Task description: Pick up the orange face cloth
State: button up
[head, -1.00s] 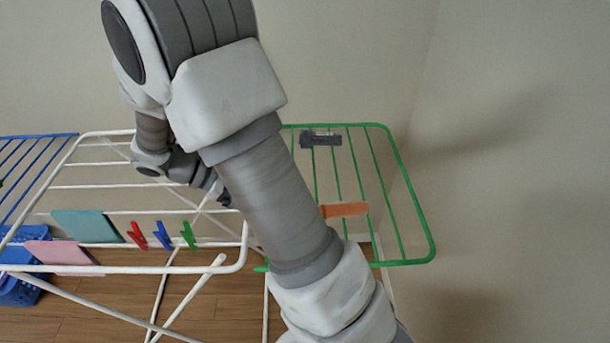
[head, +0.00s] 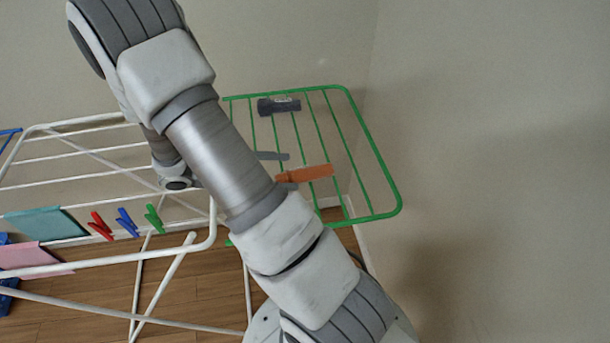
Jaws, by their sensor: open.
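The orange face cloth (head: 308,173) lies across the bars of the green rack wing, near its front edge. It looks like a narrow strip from here, and its left end is close to my arm. My gripper (head: 287,171) is mostly hidden behind my arm link. Its grey fingers show just past the link, one behind the cloth's left end and one in front of it. The jaws are apart. I cannot tell whether they touch the cloth or are at its height.
A dark rolled item (head: 279,106) lies farther back on the green wing (head: 376,165). The white rack (head: 70,172) at left carries a teal cloth (head: 46,223), a pink cloth (head: 30,257) and red, blue and green pegs (head: 127,222). A wall (head: 500,150) is close on the right.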

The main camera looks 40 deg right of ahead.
aim_at(293, 174)
jog(key=shift+f+x, duration=0.2)
jog(key=shift+x, duration=1.3)
jog(key=shift+f+x, duration=0.2)
jog(key=shift+x, duration=1.25)
jog(key=shift+w+a, duration=0.1)
grip_shut()
